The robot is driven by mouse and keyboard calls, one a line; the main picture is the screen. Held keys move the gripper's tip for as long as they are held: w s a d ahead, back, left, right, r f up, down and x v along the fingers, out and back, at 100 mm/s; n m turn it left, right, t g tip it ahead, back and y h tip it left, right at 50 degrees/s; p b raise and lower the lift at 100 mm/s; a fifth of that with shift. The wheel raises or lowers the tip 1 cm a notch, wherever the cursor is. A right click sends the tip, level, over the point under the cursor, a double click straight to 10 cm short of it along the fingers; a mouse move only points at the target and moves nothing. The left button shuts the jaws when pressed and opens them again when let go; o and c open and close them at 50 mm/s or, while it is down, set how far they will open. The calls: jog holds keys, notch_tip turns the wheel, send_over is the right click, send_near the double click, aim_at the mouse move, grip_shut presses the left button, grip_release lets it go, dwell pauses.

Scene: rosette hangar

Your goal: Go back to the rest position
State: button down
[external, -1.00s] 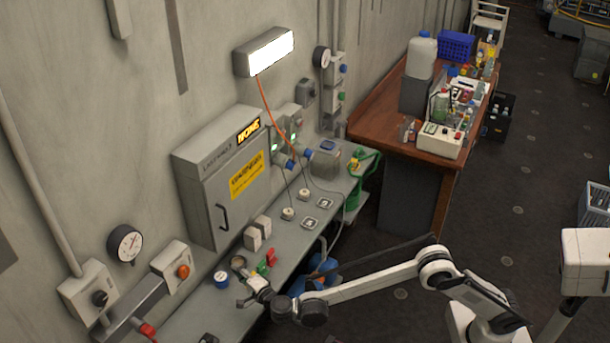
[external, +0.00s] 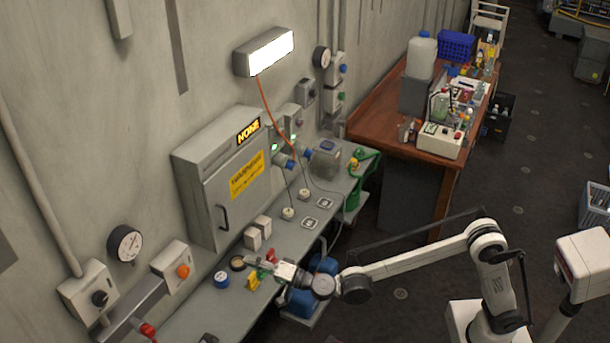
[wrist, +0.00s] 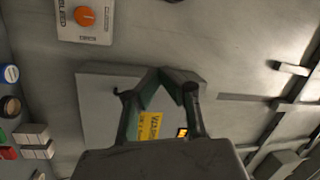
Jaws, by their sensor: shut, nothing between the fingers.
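My gripper (external: 262,265) is over the grey bench, beside the small coloured items, with the arm reaching in from the right. In the wrist view my gripper (wrist: 168,74) has its two dark green fingers brought together at the tips, with nothing between them. Behind them is the grey wall cabinet (wrist: 96,112) with its yellow sign, seen tilted. The same cabinet (external: 196,170) hangs on the wall in the external view. My gripper partly hides the coloured items near it.
A yellow item (external: 253,281), a blue-topped round item (external: 221,279) and a dark round item (external: 237,263) are on the bench. White blocks (external: 252,238) stand near the cabinet. A blue container (external: 300,303) is below the bench edge. The floor to the right is mostly open.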

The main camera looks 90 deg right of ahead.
jog(key=s+a+r+n+y, duration=0.1)
jog(key=s+a+n+y, duration=0.25)
jog(key=s, duration=0.25)
jog(key=s+a+r+n+y, duration=0.1)
jog(key=s+a+n+y, duration=0.2)
jog(key=s+n, duration=0.25)
jog(key=s+a+f+n+g+y, duration=0.1)
jog(key=s+f+n+g, duration=0.15)
jog(key=s, duration=0.45)
jog(key=s+a+f+n+g+y, duration=0.1)
jog(key=s+a+f+y, duration=0.15)
jog(key=s, duration=0.35)
jog(key=s+d+f+n+g+h, duration=0.1)
jog(key=s+d+f+g, duration=0.1)
jog(key=s+f, duration=0.5)
jog(key=s+d+f+n+g+h, duration=0.1)
jog(key=s+f+n+g, duration=0.1)
jog(key=s+f, duration=0.6)
jog(key=s+d+f+n+g+h, duration=0.1)
jog(key=s+f+g, duration=0.3)
jog(key=s, duration=1.2)
notch_tip(320, 180, down, 3)
jog(key=shift+d+f+n+h, duration=0.2)
jog(key=shift+d+n+h, duration=0.1)
jog(key=shift+d+n, duration=0.4)
jog(key=shift+s+d, duration=0.1)
